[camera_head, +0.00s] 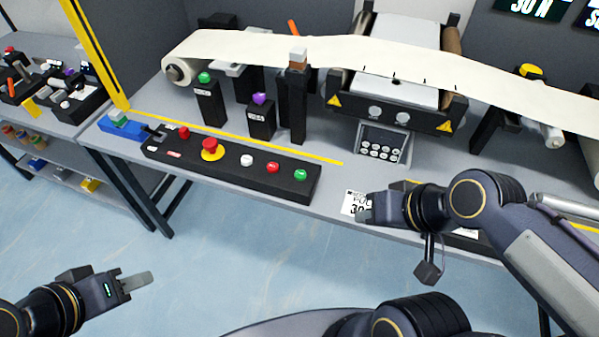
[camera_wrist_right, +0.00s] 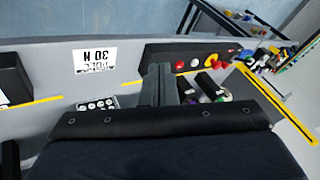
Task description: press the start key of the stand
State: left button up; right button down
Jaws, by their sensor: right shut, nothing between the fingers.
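The stand's black control box (camera_head: 230,168) lies along the table's front edge, with a red and yellow mushroom button (camera_head: 212,150), a white key (camera_head: 246,160), a red key (camera_head: 272,167) and a green key (camera_head: 300,174) at its right end. Key labels are too small to read. My right gripper (camera_head: 362,209) is shut and empty, right of the box and apart from the green key. In the right wrist view its fingers (camera_wrist_right: 155,88) cover part of the box (camera_wrist_right: 190,54). My left gripper (camera_head: 139,284) is low at the left, over the floor; its finger gap is unclear.
Posts with a green button (camera_head: 204,77) and a purple button (camera_head: 260,99) stand behind the box. A grey keypad (camera_head: 382,144) sits under the roller machine, with a paper web (camera_head: 250,48) running across. A white label (camera_head: 354,201) lies beside my right gripper.

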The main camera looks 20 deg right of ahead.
jog(key=w+a+r+m+y, duration=0.1)
jog(key=w+a+r+m, duration=0.1)
jog(key=w+m, duration=0.35)
jog(key=m+t+p, duration=0.1)
jog(key=m+t, duration=0.1)
jog(key=m, duration=0.9)
send_over(304, 175)
notch_tip(304, 175, down, 8)
jog(key=shift+r, duration=0.15)
jog(key=shift+g, duration=0.3)
notch_tip(304, 175, down, 9)
jog(key=b, duration=0.8)
jog(key=shift+r, duration=0.1)
jog(key=shift+f+b, duration=0.4)
jog(key=shift+b, duration=0.1)
